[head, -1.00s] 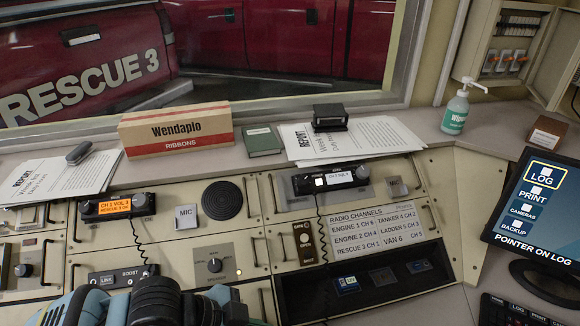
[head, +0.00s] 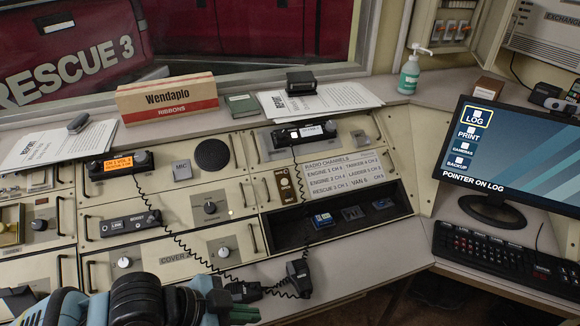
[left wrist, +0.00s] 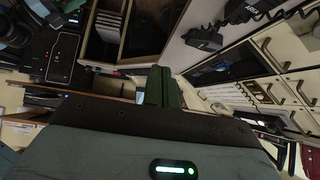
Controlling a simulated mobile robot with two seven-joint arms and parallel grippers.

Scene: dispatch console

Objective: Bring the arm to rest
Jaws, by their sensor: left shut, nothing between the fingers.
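My left arm (head: 140,300) shows at the bottom left of the head view, in front of the console's lower panels. My left gripper (head: 238,314) is at the bottom edge, short of the hand microphones. In the left wrist view the green fingers of my left gripper (left wrist: 158,88) are side by side and shut, with nothing between them.
The sloped console (head: 190,243) has radios, knobs and handles. A monitor (head: 520,150) and a keyboard (head: 505,258) stand at the right. A pump bottle (head: 409,75) stands on the back ledge.

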